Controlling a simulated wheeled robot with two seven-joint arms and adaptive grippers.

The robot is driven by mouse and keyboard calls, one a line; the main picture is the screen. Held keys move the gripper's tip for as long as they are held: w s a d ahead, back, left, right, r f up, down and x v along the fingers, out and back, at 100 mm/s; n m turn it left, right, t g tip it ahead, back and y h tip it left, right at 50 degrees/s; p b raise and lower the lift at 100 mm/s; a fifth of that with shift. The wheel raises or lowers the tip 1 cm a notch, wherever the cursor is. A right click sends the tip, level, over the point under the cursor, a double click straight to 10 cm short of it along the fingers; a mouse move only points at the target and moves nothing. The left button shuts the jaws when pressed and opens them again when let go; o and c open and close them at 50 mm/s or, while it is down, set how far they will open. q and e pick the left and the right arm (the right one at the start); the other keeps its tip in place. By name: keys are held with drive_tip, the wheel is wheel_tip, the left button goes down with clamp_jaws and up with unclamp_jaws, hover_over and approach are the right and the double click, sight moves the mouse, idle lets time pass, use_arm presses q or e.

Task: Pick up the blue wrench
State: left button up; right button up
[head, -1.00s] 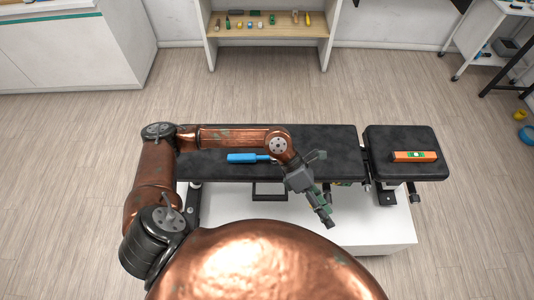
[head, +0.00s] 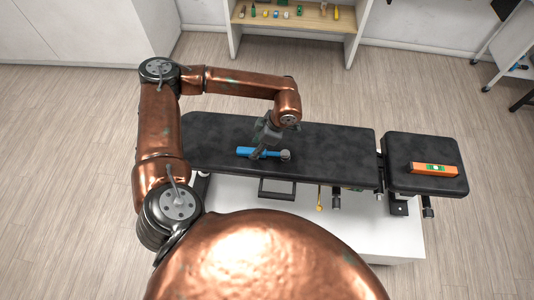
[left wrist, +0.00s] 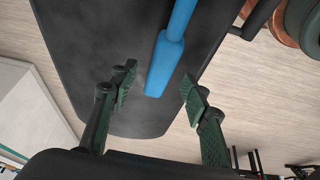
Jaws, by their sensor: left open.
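The blue wrench (head: 244,152) lies on the black padded bench (head: 330,146), its blue handle to the left and a grey round end to the right. In the left wrist view, the wrench's blue handle (left wrist: 166,62) reaches in from the top between the open fingers of my left gripper (left wrist: 158,92). Clear gaps show on both sides, and neither finger appears to touch it. My right gripper is not in view.
An orange level (head: 420,168) lies on the separate right-hand pad of the bench. A shelf (head: 300,20) with several small items stands against the back wall. The bench top right of the wrench is clear.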

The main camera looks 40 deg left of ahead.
sight(253, 150)
use_arm(q)
drive_tip(key=x, duration=0.3)
drive_tip(key=shift+a+f, duration=0.1)
drive_tip(key=shift+f, duration=0.15)
drive_tip(key=shift+c, duration=0.5)
clamp_jaws()
